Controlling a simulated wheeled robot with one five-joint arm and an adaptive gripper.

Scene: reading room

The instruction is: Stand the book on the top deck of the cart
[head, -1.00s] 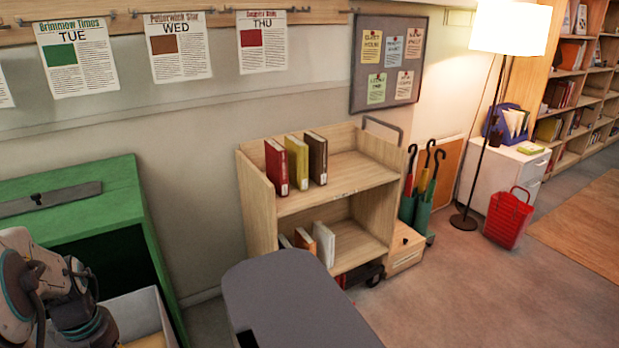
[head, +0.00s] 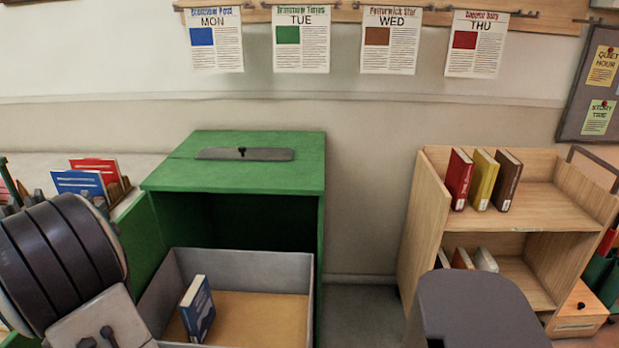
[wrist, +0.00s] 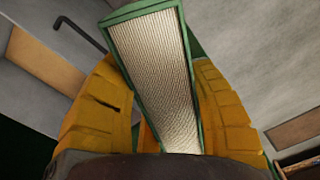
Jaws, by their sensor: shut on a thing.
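In the wrist view my gripper (wrist: 159,82) has its yellow fingers shut on a book (wrist: 150,60) with green covers and pale page edges. The page edges face the camera and the book sticks out beyond the fingertips, slightly tilted. The gripper and this book do not show in the head view. The wooden cart (head: 413,222) stands at the right against the wall in the head view. Its top deck (head: 545,208) bears a red book (head: 458,180), a yellow book (head: 483,180) and a brown book (head: 508,181), upright at the left end. The deck's right part is bare.
A green cabinet (head: 235,178) stands left of the cart, with a grey bin (head: 240,262) in front holding a blue book (head: 197,308). A gap of floor separates cabinet and cart. More books (head: 484,260) stand on the cart's lower shelf. A notice board (head: 592,90) hangs at right.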

